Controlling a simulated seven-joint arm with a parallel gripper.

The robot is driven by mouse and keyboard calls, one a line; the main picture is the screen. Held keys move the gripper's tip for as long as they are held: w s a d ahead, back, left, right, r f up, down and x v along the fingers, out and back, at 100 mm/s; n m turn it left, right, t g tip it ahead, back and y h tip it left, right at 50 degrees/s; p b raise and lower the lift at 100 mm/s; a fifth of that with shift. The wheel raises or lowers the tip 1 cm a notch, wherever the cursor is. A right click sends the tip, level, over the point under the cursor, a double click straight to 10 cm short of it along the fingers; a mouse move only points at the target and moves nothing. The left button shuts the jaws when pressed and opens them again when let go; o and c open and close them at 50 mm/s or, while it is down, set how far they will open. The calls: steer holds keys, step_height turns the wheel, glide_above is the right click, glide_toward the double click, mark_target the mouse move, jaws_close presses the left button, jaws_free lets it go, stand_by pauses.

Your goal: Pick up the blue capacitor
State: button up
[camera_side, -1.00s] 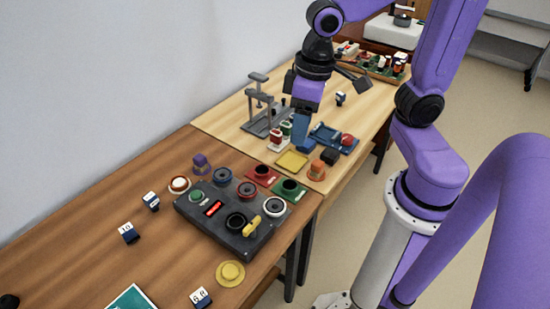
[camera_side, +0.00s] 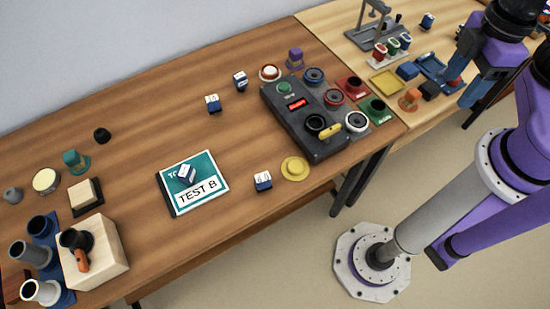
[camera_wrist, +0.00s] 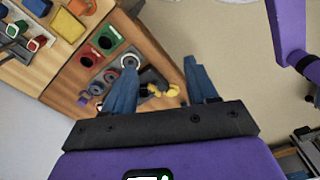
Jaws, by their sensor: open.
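Three small coloured pieces with white fronts stand in a row on the lighter table: a red one (camera_side: 380,52), a green one (camera_side: 393,45) and a blue one (camera_side: 405,41). The blue one appears to be the blue capacitor. A plain blue block (camera_side: 407,71) sits nearer, beside the yellow pad (camera_side: 386,82). My gripper (camera_side: 468,95) is open and empty, right of the row by the blue tray (camera_side: 434,66). In the wrist view my gripper (camera_wrist: 161,65) has its two blue fingers apart with nothing between them. The row is at that view's left edge, partly cut off.
The grey frame fixture (camera_side: 372,22) stands behind the row. A black block (camera_side: 429,90) and an orange piece (camera_side: 410,99) lie in front. The dark control panel (camera_side: 300,120) is on the brown table to the left. Open floor lies in front of the tables.

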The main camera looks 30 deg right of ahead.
steer(key=n+y, duration=0.3)
glide_above(264, 177)
steer(key=s+d, duration=0.1)
steer(key=d, duration=0.3)
step_height(264, 177, down, 9)
steer(key=x, duration=1.2)
steer(key=shift+w, duration=0.2)
steer(key=shift+w+x, duration=0.2)
steer(key=shift+x, duration=2.4)
steer(key=shift+d, duration=0.1)
steer(key=c, duration=1.1)
